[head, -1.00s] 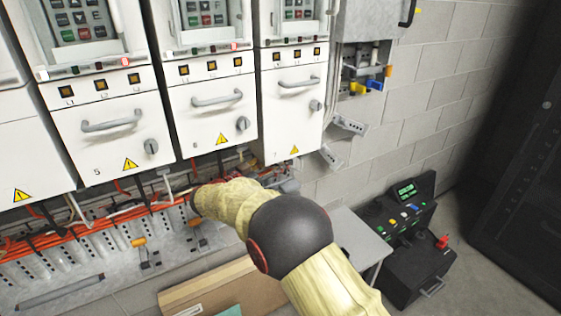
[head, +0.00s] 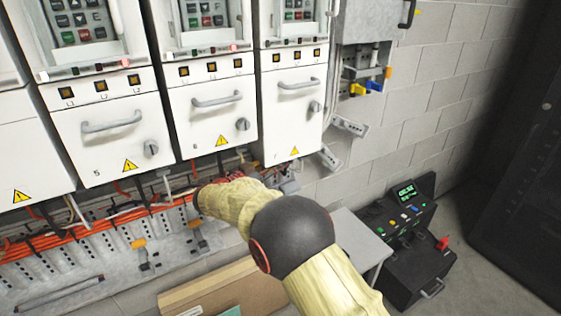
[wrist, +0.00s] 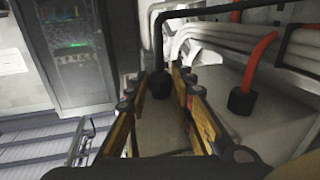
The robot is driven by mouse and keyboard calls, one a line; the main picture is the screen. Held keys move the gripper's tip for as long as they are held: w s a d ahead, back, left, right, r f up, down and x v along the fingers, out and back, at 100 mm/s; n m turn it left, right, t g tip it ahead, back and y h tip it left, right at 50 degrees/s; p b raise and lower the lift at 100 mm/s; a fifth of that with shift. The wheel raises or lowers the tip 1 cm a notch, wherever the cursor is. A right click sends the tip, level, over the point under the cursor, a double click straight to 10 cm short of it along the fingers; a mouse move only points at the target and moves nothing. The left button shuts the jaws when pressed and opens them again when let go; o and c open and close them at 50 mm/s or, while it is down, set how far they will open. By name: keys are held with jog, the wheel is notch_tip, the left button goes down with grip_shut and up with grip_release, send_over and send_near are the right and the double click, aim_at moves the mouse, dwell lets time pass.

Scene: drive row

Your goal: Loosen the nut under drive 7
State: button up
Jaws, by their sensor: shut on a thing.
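Drive 7 (head: 293,115) is the rightmost white unit in the head view, with a grey handle and a knob. A black cable rises from this nut and bends right. The exact contact at the fingertips is hard to make out. A second black nut (wrist: 240,101) with an orange cable stands to the right, apart from the fingers.
Orange and pale cables (head: 100,228) run along the metal tray under the drives. White pipes (wrist: 225,42) cross behind the nuts. A grey table (head: 358,238) and a black console (head: 405,215) with a lit green screen stand right of my arm.

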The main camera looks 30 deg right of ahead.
grip_shut()
jog(key=shift+w+r+m+g+b, duration=0.1)
jog(key=shift+w+m+g+b, duration=0.1)
jog(key=shift+m+g+b, duration=0.85)
jog(key=shift+w+f+m+g+b, duration=0.15)
jog(key=shift+m+g+b, duration=0.45)
jog(key=shift+g, duration=0.75)
jog(key=shift+w+r+m+g+b, duration=0.2)
jog(key=shift+m+g+b, duration=0.6)
jog(key=shift+g, duration=0.4)
jog(key=o, duration=0.9)
grip_release()
jog(key=shift+c, duration=0.2)
jog(key=w+a, duration=0.1)
jog(key=a, duration=1.1)
jog(key=shift+w, duration=0.3)
